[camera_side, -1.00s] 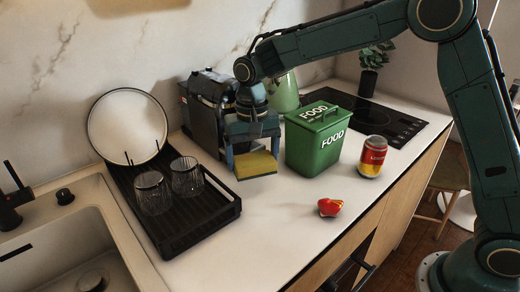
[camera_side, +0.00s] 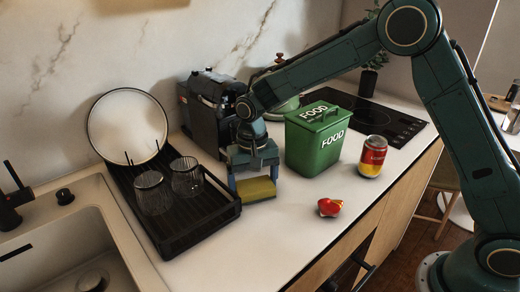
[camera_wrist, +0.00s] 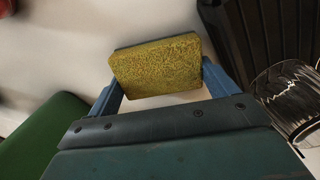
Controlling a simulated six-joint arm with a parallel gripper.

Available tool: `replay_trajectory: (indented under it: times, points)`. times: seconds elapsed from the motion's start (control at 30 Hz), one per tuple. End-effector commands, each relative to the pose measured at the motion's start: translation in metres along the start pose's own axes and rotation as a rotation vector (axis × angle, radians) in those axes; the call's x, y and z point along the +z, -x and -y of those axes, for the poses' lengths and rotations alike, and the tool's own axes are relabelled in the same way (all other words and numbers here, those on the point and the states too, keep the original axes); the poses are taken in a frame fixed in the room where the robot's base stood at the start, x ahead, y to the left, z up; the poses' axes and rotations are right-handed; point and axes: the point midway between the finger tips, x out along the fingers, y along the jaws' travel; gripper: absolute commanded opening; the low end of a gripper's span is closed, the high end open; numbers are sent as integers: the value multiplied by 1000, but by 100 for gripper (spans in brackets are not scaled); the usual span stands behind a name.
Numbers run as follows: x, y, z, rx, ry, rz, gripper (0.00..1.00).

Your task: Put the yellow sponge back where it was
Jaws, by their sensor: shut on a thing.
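The yellow sponge (camera_side: 257,188) is held between the two blue fingers of my gripper (camera_side: 254,181), over the white counter between the black dish rack and the green food bin. In the wrist view the sponge (camera_wrist: 157,66) sits across the fingertips, its broad yellow face toward the camera and a dark layer along its far edge. My gripper (camera_wrist: 160,85) is shut on it. I cannot tell for sure whether the sponge touches the counter.
The black dish rack (camera_side: 180,237) with a plate (camera_side: 127,125) and two glasses stands left. A coffee machine (camera_side: 205,105) stands behind. The front counter is clear.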

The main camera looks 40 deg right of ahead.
Motion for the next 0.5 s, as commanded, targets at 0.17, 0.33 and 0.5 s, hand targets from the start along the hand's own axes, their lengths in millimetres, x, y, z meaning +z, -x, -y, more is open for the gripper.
replay_trajectory:
  times: [0.17,0.33,0.5]
  points:
    - [0,0,0,-1,0,-1,67]
    - [0,-2,0,0,0,-1,67]
    - [0,-3,0,-1,0,-1,94]
